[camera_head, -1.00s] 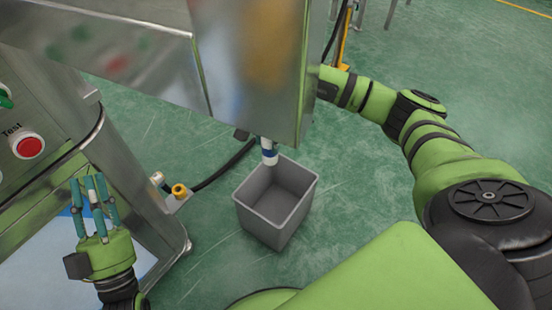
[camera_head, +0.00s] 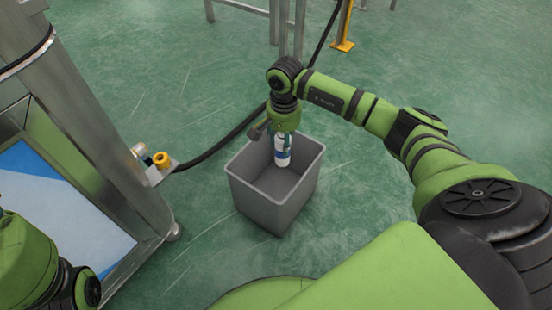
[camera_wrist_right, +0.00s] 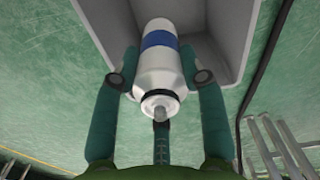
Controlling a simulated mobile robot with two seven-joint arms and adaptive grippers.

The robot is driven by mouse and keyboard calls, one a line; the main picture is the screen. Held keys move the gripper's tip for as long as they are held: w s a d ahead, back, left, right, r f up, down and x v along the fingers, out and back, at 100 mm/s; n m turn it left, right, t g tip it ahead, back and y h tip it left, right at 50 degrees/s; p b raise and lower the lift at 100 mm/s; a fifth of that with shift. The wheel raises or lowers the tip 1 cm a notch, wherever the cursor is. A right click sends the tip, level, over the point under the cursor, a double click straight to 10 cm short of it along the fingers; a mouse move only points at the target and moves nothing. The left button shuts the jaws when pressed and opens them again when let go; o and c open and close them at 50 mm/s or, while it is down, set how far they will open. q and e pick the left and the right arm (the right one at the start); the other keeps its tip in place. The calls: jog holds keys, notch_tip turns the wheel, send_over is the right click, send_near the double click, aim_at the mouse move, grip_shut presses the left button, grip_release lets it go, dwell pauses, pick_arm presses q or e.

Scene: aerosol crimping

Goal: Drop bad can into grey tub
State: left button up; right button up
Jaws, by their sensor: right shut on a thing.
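The can (camera_head: 282,157) is white with a blue band and hangs upright below my right gripper (camera_head: 284,137). My right gripper is shut on it. In the right wrist view the can (camera_wrist_right: 158,62) sits between the teal fingers of the gripper (camera_wrist_right: 161,80), its valve end toward the palm. The grey tub (camera_head: 258,206) stands on the floor, open at the top and seemingly empty. In the head view the can overlaps the tub's opening; its exact height over the rim is hard to tell. My left arm shows at the lower left, but its fingers are out of view.
A metal machine post (camera_head: 112,140) stands left of the tub, with a bracket and yellow fitting (camera_head: 161,160) near its foot. A black hose (camera_head: 225,143) runs behind the tub. Metal legs and a yellow post (camera_head: 344,28) stand at the back. Green floor is open around the tub.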

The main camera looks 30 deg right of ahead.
jog(key=shift+f+b, duration=0.5)
jog(key=shift+f, duration=0.55)
jog(key=o, duration=1.2)
jog(key=shift+r, duration=0.15)
notch_tip(320, 180, up, 12)
jog(key=shift+f, duration=0.1)
